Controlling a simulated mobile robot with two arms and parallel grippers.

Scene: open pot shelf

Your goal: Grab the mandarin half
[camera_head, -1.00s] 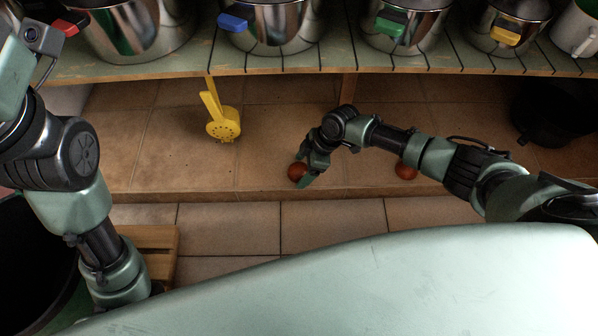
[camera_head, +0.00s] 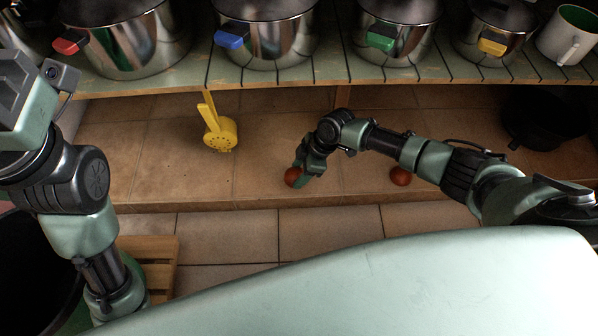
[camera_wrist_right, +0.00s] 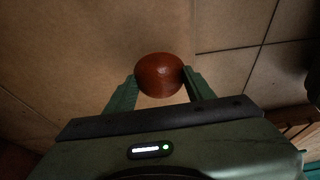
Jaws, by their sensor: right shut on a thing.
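A reddish-orange rounded fruit piece (camera_head: 293,177), which looks like the mandarin half, is at my right gripper (camera_head: 302,176) above the tiled ledge. In the right wrist view the fruit piece (camera_wrist_right: 160,74) sits between the two green fingertips of my right gripper (camera_wrist_right: 160,84), which is shut on it. Whether it touches the tiles is hard to tell. A second reddish round fruit (camera_head: 400,176) lies on the ledge to the right, below my right arm. My left arm shows at the left edge; its gripper fingers are not in view.
A slatted shelf (camera_head: 340,68) with several steel pots, such as the blue-handled pot (camera_head: 268,45), runs along the back. A black pot (camera_head: 540,122) stands at right. A wooden slatted piece (camera_head: 150,262) is lower left.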

